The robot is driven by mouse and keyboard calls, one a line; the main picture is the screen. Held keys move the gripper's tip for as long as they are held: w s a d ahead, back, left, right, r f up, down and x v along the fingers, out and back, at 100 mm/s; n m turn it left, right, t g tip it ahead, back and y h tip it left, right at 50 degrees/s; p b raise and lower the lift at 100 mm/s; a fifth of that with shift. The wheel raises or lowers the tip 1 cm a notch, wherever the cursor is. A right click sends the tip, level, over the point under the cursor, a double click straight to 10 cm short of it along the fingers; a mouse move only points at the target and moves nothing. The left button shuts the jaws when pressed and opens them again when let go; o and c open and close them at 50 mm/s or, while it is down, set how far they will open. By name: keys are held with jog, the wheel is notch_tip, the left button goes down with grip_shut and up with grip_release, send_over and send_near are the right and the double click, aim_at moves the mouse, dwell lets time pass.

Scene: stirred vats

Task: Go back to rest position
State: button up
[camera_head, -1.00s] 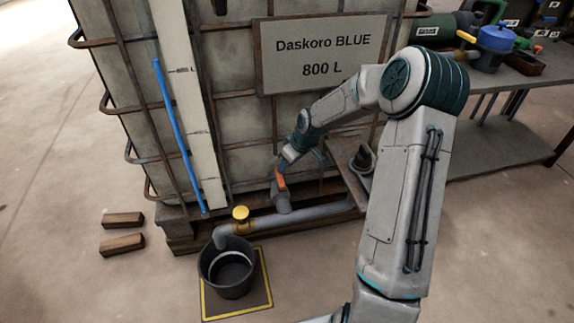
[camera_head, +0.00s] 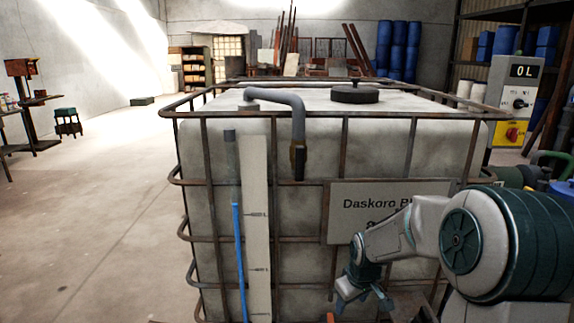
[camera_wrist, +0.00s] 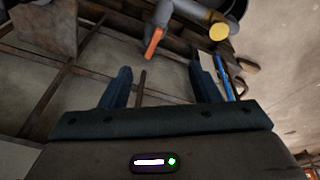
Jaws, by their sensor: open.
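My gripper (camera_head: 364,300) is in front of the lower right part of the caged vat (camera_head: 270,290) in the head view, below its name sign (camera_head: 350,226). In the wrist view my gripper (camera_wrist: 165,85) has its two dark blue fingers apart with nothing between them. Beyond the fingertips is an orange valve handle (camera_wrist: 154,43) on a grey pipe, apart from the fingers. A yellow valve cap (camera_wrist: 218,31) is further along the pipe. My arm covers part of the sign and the vat's right side.
A blue level tube (camera_head: 239,265) and white scale run up the vat's front. A bent grey pipe (camera_head: 290,100) and a dark lid (camera_head: 355,94) are on top. A control box reading 0 L (camera_head: 515,100) stands right. The floor at left (camera_head: 90,220) is open.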

jog(key=s+a+r+m+p, duration=0.1)
jog(key=s+r+m+p, duration=0.4)
jog(key=s+r+p, duration=0.9)
jog(key=s+r, duration=0.9)
jog(key=r, duration=0.3)
jog(key=shift+s+a+r+m, duration=0.25)
jog(key=shift+a+m, duration=0.1)
jog(key=shift+m, duration=0.05)
